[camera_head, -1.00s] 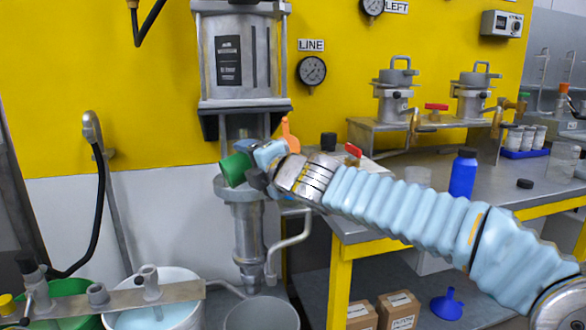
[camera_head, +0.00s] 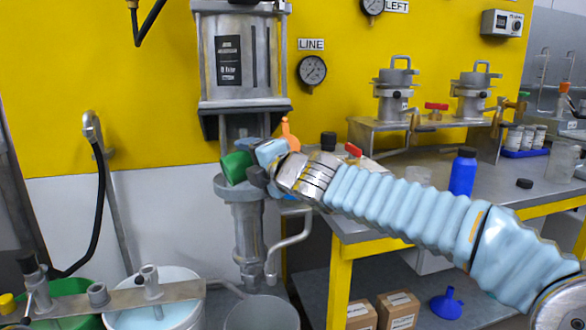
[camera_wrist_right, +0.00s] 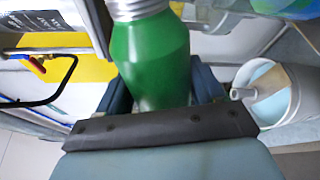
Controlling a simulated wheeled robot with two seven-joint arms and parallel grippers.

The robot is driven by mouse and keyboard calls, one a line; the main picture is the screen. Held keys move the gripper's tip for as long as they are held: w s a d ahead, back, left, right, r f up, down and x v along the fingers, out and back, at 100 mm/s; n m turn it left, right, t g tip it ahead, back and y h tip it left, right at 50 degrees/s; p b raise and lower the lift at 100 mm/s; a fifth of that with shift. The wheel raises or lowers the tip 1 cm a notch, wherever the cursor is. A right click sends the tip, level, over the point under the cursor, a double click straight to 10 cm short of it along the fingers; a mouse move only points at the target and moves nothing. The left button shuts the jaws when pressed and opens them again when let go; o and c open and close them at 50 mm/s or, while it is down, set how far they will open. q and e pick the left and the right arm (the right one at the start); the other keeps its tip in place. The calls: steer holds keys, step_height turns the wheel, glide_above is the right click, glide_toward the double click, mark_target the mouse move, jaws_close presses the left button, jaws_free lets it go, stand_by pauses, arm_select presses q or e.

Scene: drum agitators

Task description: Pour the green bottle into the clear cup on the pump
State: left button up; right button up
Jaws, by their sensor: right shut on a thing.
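My right gripper (camera_head: 262,172) is shut on the green bottle (camera_head: 236,167) at the pump (camera_head: 240,60), just above the round metal flange of its lower body. In the head view the bottle lies tilted, with one end showing to the left of the jaws. In the right wrist view the green bottle (camera_wrist_right: 150,60) fills the space between the fingers, and a silver neck or cap shows at its far end. I cannot make out the clear cup on the pump; my gripper and the bottle cover that spot. My left gripper is not in view.
A steel table (camera_head: 400,222) on the right holds a blue bottle (camera_head: 463,172), a clear beaker (camera_head: 418,175) and a black cap. Buckets (camera_head: 170,310) stand below on the left. A black hose (camera_head: 101,200) hangs on the left wall. An orange lever (camera_head: 290,134) rises behind my wrist.

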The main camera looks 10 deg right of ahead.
steer(key=shift+d+r+m, duration=0.1)
steer(key=shift+r+m, duration=0.15)
steer(key=shift+m, duration=0.05)
stand_by(0.9)
